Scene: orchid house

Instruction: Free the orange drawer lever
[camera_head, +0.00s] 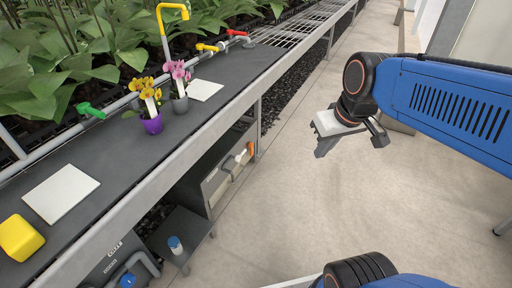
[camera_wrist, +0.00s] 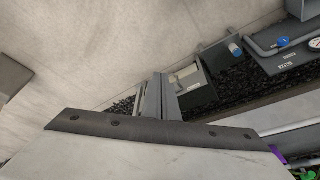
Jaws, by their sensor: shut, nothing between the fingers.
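The orange lever (camera_head: 251,148) is small and sits at the right end of a grey drawer unit (camera_head: 214,184) under the bench. My gripper (camera_head: 321,153) is out over the open floor, right of the lever and clearly apart from it. Its fingers are shut and empty. In the wrist view the closed fingers (camera_wrist: 158,98) point towards the floor and the bench's underside. The drawer unit also shows there (camera_wrist: 192,88), just right of the fingers. I cannot make out the orange lever in the wrist view; the fingers may hide it.
The bench (camera_head: 130,170) carries two potted orchids (camera_head: 152,123), white tiles (camera_head: 62,193), a yellow block (camera_head: 20,238) and pipes with coloured valves. A low shelf with a blue-capped bottle (camera_head: 175,245) stands left of the drawer unit. The concrete floor (camera_head: 285,215) is clear.

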